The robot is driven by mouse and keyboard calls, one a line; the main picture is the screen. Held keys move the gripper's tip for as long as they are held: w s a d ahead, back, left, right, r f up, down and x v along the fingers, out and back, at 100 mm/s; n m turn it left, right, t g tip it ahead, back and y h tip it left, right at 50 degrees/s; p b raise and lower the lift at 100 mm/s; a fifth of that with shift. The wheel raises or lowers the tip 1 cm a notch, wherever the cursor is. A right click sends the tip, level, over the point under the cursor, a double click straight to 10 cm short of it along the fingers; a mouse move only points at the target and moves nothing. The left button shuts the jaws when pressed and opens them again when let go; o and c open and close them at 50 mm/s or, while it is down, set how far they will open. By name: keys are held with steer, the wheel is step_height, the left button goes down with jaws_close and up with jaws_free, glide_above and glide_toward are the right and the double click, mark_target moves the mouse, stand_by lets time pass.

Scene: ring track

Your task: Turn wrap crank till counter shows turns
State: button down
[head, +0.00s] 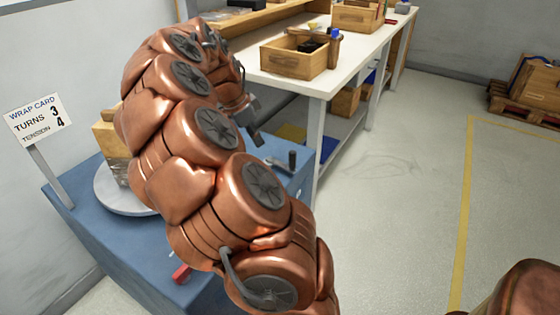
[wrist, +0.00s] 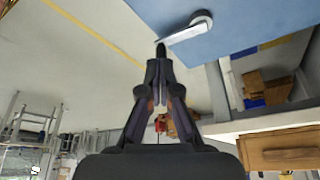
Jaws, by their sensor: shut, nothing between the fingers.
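The crank (head: 278,163) is on the right side of the blue wrap stand (head: 100,215); its dark upright handle (head: 292,159) is at the right end. In the wrist view the pale crank arm (wrist: 182,33) lies over the blue top, just beyond my fingertips. My gripper (head: 257,136) is shut and empty, a little left of the handle in the head view. A dark tip at the fingertips (wrist: 160,62) may be the handle; contact is unclear. The wrap card (head: 37,118) reads turns 3, tension 4. I see no counter reading; my arm covers much of the stand.
A pale turntable (head: 122,192) carries a partly hidden brown box (head: 110,140). A red part (head: 181,274) sits at the stand's front. A white workbench (head: 330,75) with wooden boxes (head: 293,60) stands behind. The floor on the right is clear up to a pallet (head: 525,105).

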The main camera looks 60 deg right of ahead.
steer(key=b+x, duration=0.1)
steer(key=x, duration=0.9)
steer(key=shift+s+d+f+b, duration=0.1)
steer(key=shift+s+d+b, duration=0.35)
steer(key=shift+d, duration=0.4)
steer(key=shift+s+d, duration=0.55)
steer(key=shift+d, duration=0.35)
